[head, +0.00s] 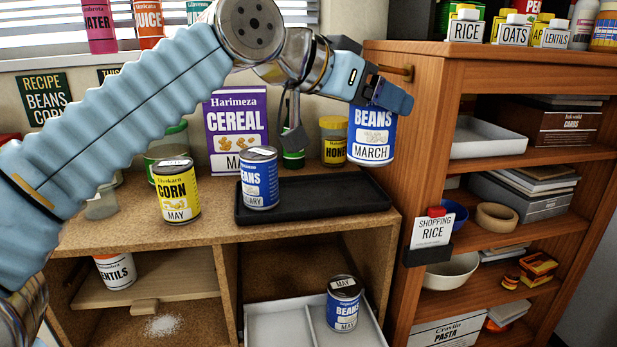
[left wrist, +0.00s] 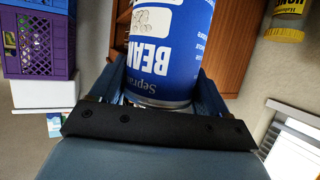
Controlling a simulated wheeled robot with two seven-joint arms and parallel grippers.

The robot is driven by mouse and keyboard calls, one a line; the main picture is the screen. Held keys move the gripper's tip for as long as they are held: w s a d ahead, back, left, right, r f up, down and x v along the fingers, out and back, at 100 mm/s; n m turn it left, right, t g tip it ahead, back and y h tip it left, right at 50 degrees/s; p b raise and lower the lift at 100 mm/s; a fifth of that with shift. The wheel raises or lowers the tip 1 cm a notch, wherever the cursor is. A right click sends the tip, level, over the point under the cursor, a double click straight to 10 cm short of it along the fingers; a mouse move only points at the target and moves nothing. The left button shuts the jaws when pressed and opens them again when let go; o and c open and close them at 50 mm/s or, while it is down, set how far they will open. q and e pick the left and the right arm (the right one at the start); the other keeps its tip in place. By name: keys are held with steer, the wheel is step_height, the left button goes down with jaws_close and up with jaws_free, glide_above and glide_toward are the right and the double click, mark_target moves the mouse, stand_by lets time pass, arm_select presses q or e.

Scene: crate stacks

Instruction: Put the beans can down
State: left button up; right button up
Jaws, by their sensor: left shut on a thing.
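A blue and white beans can labelled MARCH (head: 371,137) hangs in the air in front of the cabinet's left edge, above the right end of the black tray (head: 330,207). My left gripper (head: 388,98) is shut on its upper part. In the left wrist view, the same can (left wrist: 170,55) appears upside down between the two fingers (left wrist: 165,100). A second beans can (head: 260,182), its month ending in "UARY", stands on the left of the black tray. A third beans can labelled MAY (head: 343,308) stands in the white divided tray (head: 275,325) below. My right gripper is not in view.
A yellow corn can (head: 176,192) stands left of the black tray. A cereal box (head: 237,125) and honey jar (head: 333,142) stand behind it. The wooden cabinet (head: 430,90) rises close on the right. The tray's middle and right are clear.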

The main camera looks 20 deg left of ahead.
arm_select(q)
steer(key=w+a+f, duration=0.1)
steer(key=w+f, duration=0.3)
steer(key=w+a+f, duration=0.2)
steer(key=w+f, duration=0.2)
steer(key=w+a+f, duration=0.1)
steer(key=w+f, duration=0.3)
steer(key=shift+w+a+f+p, duration=0.3)
steer(key=shift+f, duration=0.1)
steer(key=shift+f, duration=0.15)
steer(key=o, duration=1.4)
steer(key=shift+c, duration=0.2)
